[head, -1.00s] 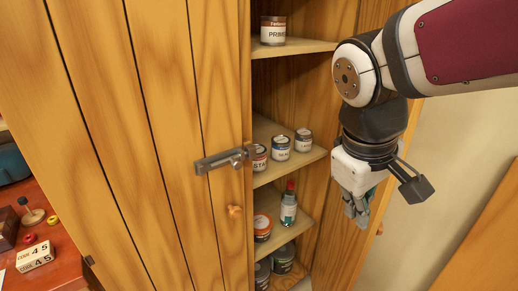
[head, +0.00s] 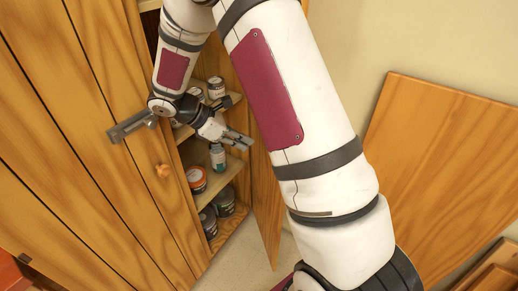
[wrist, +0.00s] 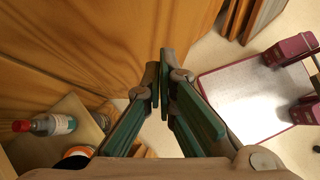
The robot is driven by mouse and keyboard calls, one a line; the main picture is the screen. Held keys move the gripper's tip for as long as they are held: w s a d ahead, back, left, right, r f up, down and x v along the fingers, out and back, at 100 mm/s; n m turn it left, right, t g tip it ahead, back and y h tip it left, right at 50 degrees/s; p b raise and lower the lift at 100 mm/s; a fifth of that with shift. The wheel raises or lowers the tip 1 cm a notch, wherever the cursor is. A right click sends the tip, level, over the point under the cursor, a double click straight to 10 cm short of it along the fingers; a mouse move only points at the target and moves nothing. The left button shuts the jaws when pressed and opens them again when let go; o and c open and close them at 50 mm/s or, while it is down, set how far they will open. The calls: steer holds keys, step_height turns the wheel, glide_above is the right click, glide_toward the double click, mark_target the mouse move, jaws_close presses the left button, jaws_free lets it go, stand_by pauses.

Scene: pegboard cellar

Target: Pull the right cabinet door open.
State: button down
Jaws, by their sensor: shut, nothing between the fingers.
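The cabinet's right door (head: 265,200) stands open, seen nearly edge-on in the head view. Its wooden face (wrist: 90,45) fills the upper left of the wrist view. The left door (head: 85,130) is closed, with a metal latch (head: 133,126) and a round wooden knob (head: 163,171). My gripper (head: 246,143) is shut and empty in front of the shelves, close to the right door on its inner side. In the wrist view its fingers (wrist: 162,85) point toward the door; I cannot tell whether they touch it. The right door's knob is not visible now.
The shelves hold cans (head: 196,179) and a red-capped bottle (wrist: 52,124), close to my gripper. A wooden panel (head: 440,150) leans on the wall at the right. Bare floor shows below the right door.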

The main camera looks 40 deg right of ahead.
steer(key=p+x, duration=0.1)
steer(key=x, duration=0.9)
steer(key=shift+d, duration=0.1)
